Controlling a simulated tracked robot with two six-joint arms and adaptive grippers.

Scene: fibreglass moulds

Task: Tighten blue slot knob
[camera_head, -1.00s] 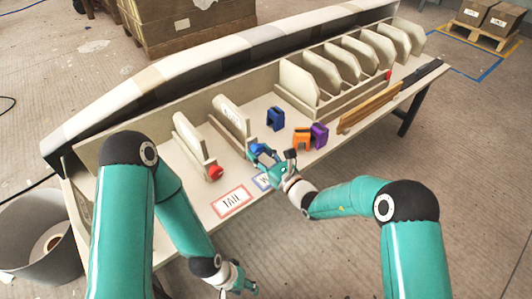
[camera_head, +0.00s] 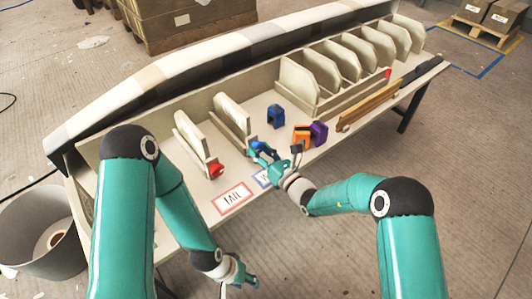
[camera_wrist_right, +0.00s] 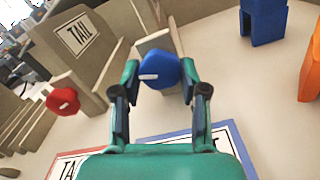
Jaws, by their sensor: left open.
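The blue knob (camera_wrist_right: 158,72) has a white slot mark and sits on the front end of a beige slot. It also shows small in the head view (camera_head: 258,146). My right gripper (camera_wrist_right: 158,78) is open, one finger on each side of the blue knob, with small gaps that seem to remain. It also shows in the head view (camera_head: 267,155) at the table's front. The red knob (camera_wrist_right: 62,101) is on the slot to the left, next to a TAIL mark. My left gripper (camera_head: 245,280) is open and empty, low in front of the table.
A blue block (camera_head: 276,116), an orange block (camera_head: 301,135) and a purple block (camera_head: 319,133) stand right of the right gripper. A TAIL card (camera_head: 232,197) lies at the front edge. A rack of several upright panels (camera_head: 338,64) fills the back right.

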